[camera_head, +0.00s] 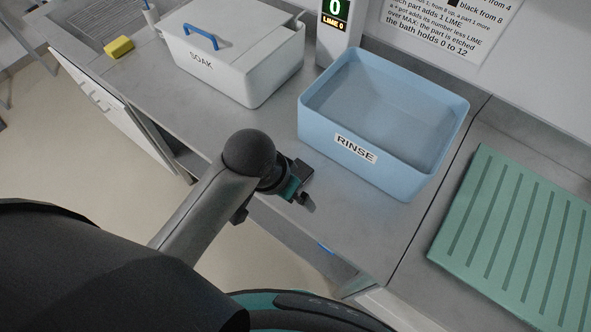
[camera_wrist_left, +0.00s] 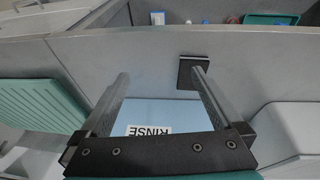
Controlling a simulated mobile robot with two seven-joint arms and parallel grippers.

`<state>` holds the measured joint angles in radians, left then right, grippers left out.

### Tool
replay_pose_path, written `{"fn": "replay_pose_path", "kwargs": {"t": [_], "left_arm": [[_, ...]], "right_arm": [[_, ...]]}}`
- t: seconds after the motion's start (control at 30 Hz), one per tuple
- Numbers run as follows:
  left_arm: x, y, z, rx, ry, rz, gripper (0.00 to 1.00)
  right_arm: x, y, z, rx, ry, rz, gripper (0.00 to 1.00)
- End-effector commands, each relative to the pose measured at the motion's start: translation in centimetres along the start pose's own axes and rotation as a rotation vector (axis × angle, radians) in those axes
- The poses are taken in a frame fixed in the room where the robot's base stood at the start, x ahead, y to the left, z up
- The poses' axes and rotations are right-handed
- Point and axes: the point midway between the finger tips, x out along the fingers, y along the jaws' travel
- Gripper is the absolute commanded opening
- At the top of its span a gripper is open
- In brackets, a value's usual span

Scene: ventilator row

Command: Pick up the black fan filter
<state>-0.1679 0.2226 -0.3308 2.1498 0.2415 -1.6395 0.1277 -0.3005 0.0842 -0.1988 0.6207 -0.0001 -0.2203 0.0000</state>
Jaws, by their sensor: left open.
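The black fan filter appears as a small flat dark square (camera_wrist_left: 187,76) on the grey counter in the left wrist view, beneath or just beyond the tip of the right-hand finger, which overlaps part of it. In the head view a dark square (camera_head: 306,171) beside the gripper looks like the same part, partly hidden by the gripper. My left gripper (camera_head: 298,190) is over the counter near its front edge, in front of the rinse tub. Its two spread fingers show in the left wrist view (camera_wrist_left: 160,78) with nothing between them. Contact with the filter cannot be told. My right gripper is not in view.
The blue rinse tub (camera_head: 356,152) stands just behind the gripper. The white lidded soak box (camera_head: 252,82) is at back left, a green ribbed mat (camera_head: 470,213) at right. A yellow sponge (camera_head: 118,47) lies far left. A teal tray (camera_wrist_left: 287,19) shows beyond the counter edge.

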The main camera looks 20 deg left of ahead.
Motion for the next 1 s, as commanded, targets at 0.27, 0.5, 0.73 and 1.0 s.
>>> {"fn": "replay_pose_path", "kwargs": {"t": [0.27,0.5,0.73,1.0], "left_arm": [[-0.8,0.0,-5.0,0.083,-0.089,0.010,1.00],[-2.6,-2.3,-8.5,0.107,-0.206,-0.053,1.00],[-3.9,-4.0,-9.8,0.093,-0.263,-0.096,1.00],[0.0,-4.6,-8.7,0.091,-0.273,-0.098,1.00]], "right_arm": [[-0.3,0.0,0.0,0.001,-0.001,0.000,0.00],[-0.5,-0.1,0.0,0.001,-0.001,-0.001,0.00],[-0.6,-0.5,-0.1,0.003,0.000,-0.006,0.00],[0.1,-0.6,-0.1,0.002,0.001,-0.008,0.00]]}}
